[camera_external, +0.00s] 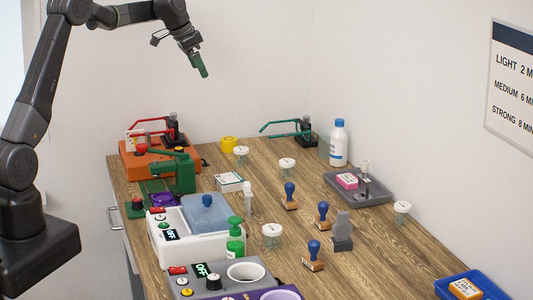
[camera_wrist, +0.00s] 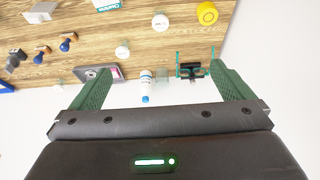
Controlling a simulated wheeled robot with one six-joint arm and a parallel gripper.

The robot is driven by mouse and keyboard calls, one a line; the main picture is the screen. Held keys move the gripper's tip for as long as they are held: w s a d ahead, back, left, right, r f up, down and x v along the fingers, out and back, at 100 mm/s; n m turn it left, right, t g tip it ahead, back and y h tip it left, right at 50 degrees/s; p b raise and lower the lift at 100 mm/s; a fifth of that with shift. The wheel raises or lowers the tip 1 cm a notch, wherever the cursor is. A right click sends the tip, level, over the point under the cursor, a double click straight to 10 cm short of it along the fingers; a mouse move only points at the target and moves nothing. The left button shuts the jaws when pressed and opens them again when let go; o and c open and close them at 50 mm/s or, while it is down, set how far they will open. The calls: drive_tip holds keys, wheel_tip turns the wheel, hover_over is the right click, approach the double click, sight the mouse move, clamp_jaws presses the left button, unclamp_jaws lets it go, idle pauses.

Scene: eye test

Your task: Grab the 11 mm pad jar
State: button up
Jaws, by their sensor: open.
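Several small clear jars with white lids stand on the wooden table: one at the back (camera_external: 240,150), one right of it (camera_external: 287,163), one near the middle front (camera_external: 272,230) and one at the right edge (camera_external: 402,207). Their lid markings are too small to read, so I cannot tell which is the 11 mm pad jar. My gripper (camera_external: 204,72) is high above the table's back, apart from every jar. In the wrist view my gripper (camera_wrist: 164,70) is open and empty, with green fingers wide apart. White lids (camera_wrist: 122,52) (camera_wrist: 161,23) show beyond it.
A white bottle with a blue cap (camera_external: 339,145) stands at the back right, near a grey tray (camera_external: 378,197). Blue-handled stamps (camera_external: 290,194) stand mid-table. Orange, white and grey devices (camera_external: 213,240) crowd the left side. A blue bin (camera_external: 448,286) is at the front right.

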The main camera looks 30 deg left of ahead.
drive_tip(key=c, duration=0.7)
drive_tip(key=n+t+b, duration=0.2)
drive_tip(key=n+b, duration=0.2)
drive_tip(key=b, duration=0.8)
approach(240, 149)
drive_tip(key=shift+y, duration=0.4)
drive_tip(key=p+x, duration=0.2)
drive_tip(key=x, duration=0.5)
drive_tip(key=shift+w+d+f, duration=0.1)
drive_tip(key=shift+d+f, duration=0.05)
drive_tip(key=shift+f, duration=0.05)
drive_tip(key=shift+p+x, duration=0.9)
drive_tip(key=shift+x, duration=1)
drive_tip(key=shift+w+d+f, duration=0.35)
drive_tip(key=shift+w+f, duration=0.1)
drive_tip(key=shift+f, duration=0.05)
